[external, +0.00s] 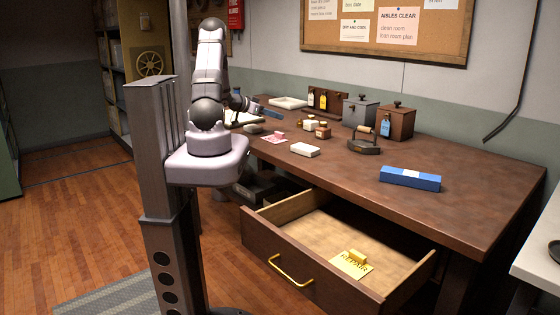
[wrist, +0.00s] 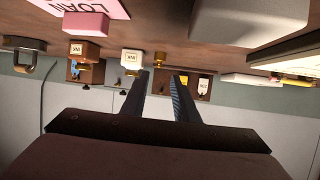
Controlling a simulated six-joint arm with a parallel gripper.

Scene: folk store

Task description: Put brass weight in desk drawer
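In the wrist view, which is upside down, my gripper (wrist: 161,74) is open with nothing between its two dark fingers. A small brass-coloured piece (wrist: 160,58) shows just beyond the fingertips; it looks like the brass weight, but it is too small to be sure. The desk drawer (external: 318,262) is pulled open below the desk top. Inside lie a yellow card marked REPAIR (external: 345,267) and a small yellow block (external: 357,256). In the external view, my arm reaches over the left part of the desk; its fingertips are hard to make out.
The desk's right front is clear.

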